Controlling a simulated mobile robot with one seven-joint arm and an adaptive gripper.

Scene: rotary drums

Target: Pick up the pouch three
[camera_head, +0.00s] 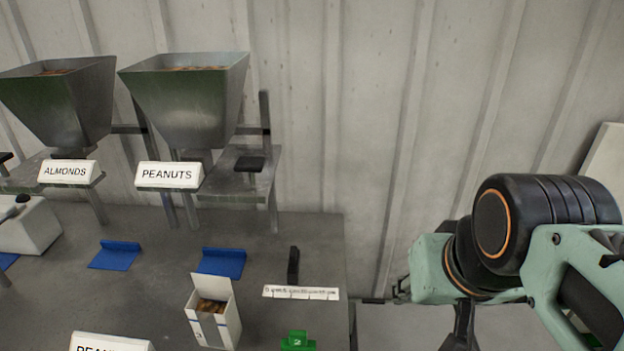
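I cannot tell for sure which thing is pouch three. A white open-topped pouch-like box (206,325) stands on the grey table near the bottom middle. It holds brown nuts and has a small mark on its front, too small to read surely. My arm (545,235), pale green and black, is at the right, beyond the table's right edge. A dark part that looks like my gripper (462,335) hangs below it, cut off by the bottom edge. Its fingers do not show clearly. It is well to the right of the white box and apart from it.
Two metal hoppers stand at the back, labelled ALMONDS (68,172) and PEANUTS (170,175). Blue pieces (222,263) lie on the table (150,225). A black upright piece (293,266), a white printed strip (301,293) and a green block (298,342) are right of the box.

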